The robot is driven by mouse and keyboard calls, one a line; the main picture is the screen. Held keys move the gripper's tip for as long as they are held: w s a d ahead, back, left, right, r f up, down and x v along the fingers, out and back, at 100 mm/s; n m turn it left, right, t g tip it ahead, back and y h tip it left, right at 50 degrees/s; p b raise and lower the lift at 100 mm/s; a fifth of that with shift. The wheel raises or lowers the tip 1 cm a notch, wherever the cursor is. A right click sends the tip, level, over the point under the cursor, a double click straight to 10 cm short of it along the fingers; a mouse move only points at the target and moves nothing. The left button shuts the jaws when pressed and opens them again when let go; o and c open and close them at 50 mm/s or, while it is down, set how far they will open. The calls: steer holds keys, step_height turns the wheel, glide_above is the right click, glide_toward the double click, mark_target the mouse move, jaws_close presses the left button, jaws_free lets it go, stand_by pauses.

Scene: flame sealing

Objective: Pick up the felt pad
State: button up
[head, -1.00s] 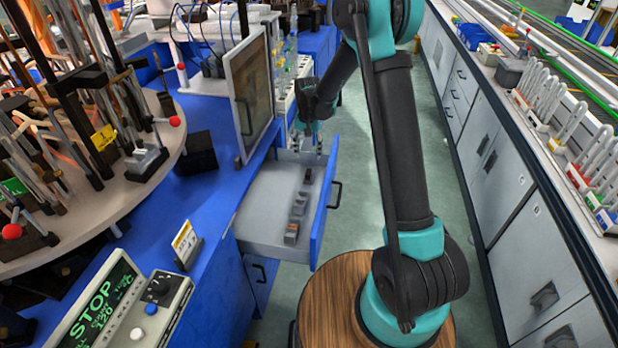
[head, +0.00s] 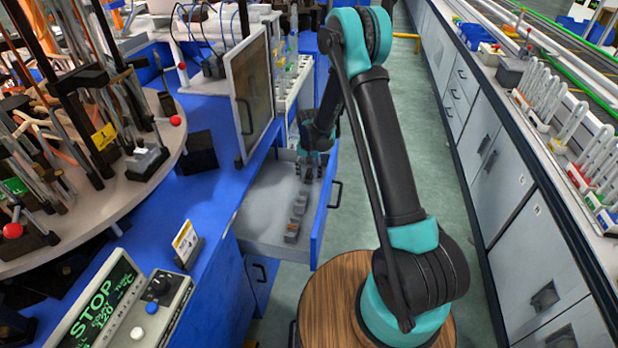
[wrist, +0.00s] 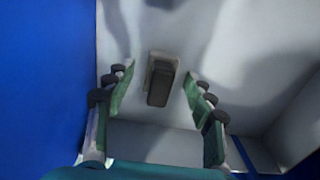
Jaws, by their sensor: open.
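A small dark block (wrist: 161,87) on a paler grey base lies on the light drawer floor, between my fingers in the wrist view. It looks like the felt pad in its holder, but the picture is too coarse to be sure. My gripper (wrist: 159,80) is open, its green-lined fingers on either side of the block with gaps. In the head view my gripper (head: 310,170) is down inside the open drawer (head: 262,215), over its far part, and hides most of what lies beneath it.
Several small grey blocks (head: 292,231) stand in a row in the drawer, nearer the camera. The blue drawer front (head: 323,215) rises close to the right of my gripper. A framed panel (head: 250,85) stands on the blue bench to the left. The aisle floor (head: 430,170) is clear.

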mark_target(309, 171)
steer(key=c, duration=1.2)
steer(key=shift+r, duration=0.1)
steer(key=shift+c, duration=0.2)
step_height(309, 171, up, 20)
